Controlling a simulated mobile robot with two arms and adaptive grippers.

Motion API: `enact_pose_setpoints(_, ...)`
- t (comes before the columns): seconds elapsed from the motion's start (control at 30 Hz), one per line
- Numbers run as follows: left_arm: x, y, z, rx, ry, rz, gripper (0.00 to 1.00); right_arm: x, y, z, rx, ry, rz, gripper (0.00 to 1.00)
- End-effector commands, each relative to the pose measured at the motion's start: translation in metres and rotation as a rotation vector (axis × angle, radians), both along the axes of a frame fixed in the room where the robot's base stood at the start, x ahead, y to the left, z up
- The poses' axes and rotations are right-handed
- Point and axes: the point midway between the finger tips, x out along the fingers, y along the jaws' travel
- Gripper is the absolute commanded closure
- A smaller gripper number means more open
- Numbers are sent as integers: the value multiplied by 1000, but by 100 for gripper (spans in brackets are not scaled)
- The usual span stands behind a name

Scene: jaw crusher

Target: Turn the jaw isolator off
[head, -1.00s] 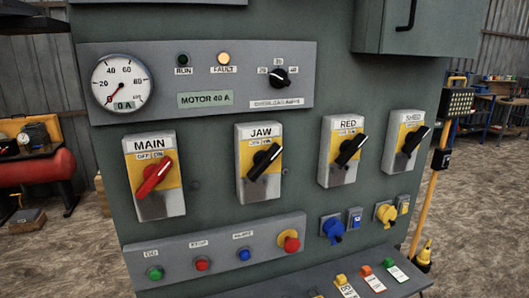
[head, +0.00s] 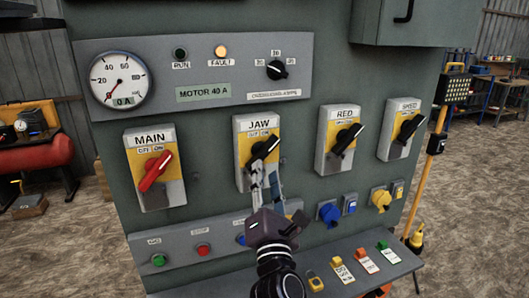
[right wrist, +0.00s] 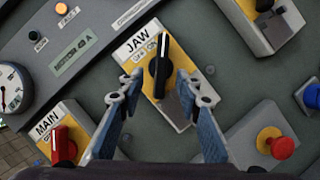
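The jaw isolator (head: 245,126) is a grey and yellow box labelled JAW on the green panel, with a black handle (head: 263,148) slanting toward the ON side of its label. It also shows in the right wrist view (right wrist: 181,106), its black handle (right wrist: 160,70) between my fingers. My right gripper (head: 264,170) is in front of the lower part of this box. In the right wrist view my right gripper (right wrist: 160,80) is open, one finger on each side of the handle, with visible gaps. Contact is not visible. My left gripper is not in view.
The MAIN isolator (head: 176,192) with a red handle is left; the RED (head: 330,163) and SPEED (head: 392,150) isolators are right. The amber FAULT lamp (head: 221,51) is lit.

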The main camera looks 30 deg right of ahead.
Motion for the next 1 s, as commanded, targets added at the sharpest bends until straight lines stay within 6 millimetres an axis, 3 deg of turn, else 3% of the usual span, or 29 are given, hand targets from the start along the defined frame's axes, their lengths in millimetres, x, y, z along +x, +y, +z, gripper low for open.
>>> enact_pose_setpoints(0.53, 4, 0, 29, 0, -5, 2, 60, 58, -35, 20, 38, -6, 5, 68)
enact_pose_setpoints(0.9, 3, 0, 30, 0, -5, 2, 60, 65, -39, 20, 39, -5, 6, 68)
enact_pose_setpoints(1.0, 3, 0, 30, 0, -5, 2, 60, 65, -39, 20, 39, -5, 6, 77)
